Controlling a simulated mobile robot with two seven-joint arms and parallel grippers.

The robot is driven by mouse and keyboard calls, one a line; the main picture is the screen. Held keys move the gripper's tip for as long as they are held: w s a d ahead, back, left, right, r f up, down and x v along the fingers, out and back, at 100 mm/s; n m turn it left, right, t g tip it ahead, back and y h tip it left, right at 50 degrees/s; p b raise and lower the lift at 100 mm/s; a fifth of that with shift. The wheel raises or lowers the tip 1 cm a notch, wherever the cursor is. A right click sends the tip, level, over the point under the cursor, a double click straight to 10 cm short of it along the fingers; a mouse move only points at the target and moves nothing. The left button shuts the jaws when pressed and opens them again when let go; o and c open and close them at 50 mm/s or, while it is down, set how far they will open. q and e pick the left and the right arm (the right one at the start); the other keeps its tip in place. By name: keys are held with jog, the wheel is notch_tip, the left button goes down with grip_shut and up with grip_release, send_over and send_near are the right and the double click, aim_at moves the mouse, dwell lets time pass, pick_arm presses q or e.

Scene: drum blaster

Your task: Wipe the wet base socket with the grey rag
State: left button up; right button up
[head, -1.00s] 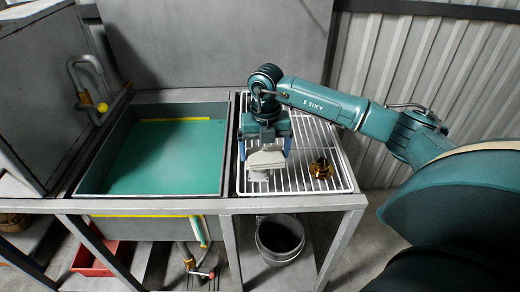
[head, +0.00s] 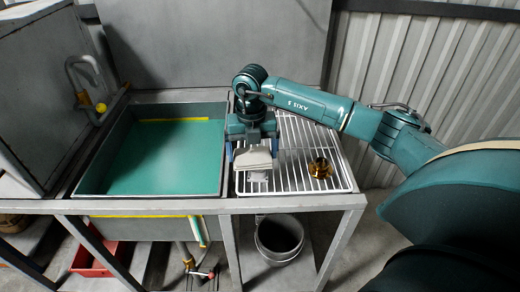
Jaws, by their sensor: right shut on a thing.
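My right gripper (head: 252,152) points down over the left part of the white wire rack (head: 300,187), next to the sink. It is shut on the grey rag (head: 253,158), which hangs as a pale folded cloth between the blue fingers. A small pale piece shows just under the rag; I cannot tell whether it is part of the rag or a separate thing. A small amber and dark round part (head: 320,168) sits on the rack to the right of the gripper, apart from it. I cannot tell if it is the base socket, or whether it is wet. My left gripper is not in view.
The sink (head: 222,170) with a green floor lies left of the rack, with a tap (head: 84,75) at its far left. A grey bucket (head: 280,238) stands on the shelf below. A red bin (head: 95,257) is lower left. The rack's right side is mostly clear.

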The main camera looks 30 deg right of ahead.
aim_at(267, 153)
jog(key=shift+w+a, duration=0.2)
jog(key=shift+a, duration=0.15)
jog(key=shift+d, duration=0.1)
jog(key=shift+s+d, duration=0.35)
jog(key=shift+d, duration=0.3)
jog(key=shift+s+d, duration=0.3)
jog(key=shift+d, duration=0.3)
jog(key=shift+s+d, duration=0.35)
jog(key=shift+d, duration=0.3)
jog(key=shift+a, duration=0.15)
jog(key=shift+w+a, duration=0.35)
jog(key=shift+a, duration=0.25)
jog(key=shift+w+a, duration=0.3)
jog(key=shift+a, duration=0.35)
jog(key=shift+w+a, duration=0.35)
jog(key=shift+a, duration=0.25)
jog(key=shift+s+d, duration=0.25)
jog(key=shift+d, duration=0.25)
jog(key=shift+s+d, duration=0.25)
jog(key=shift+d, duration=0.25)
jog(key=shift+s+d, duration=0.25)
jog(key=shift+d, duration=0.25)
jog(key=shift+s+d, duration=0.25)
jog(key=shift+d, duration=0.25)
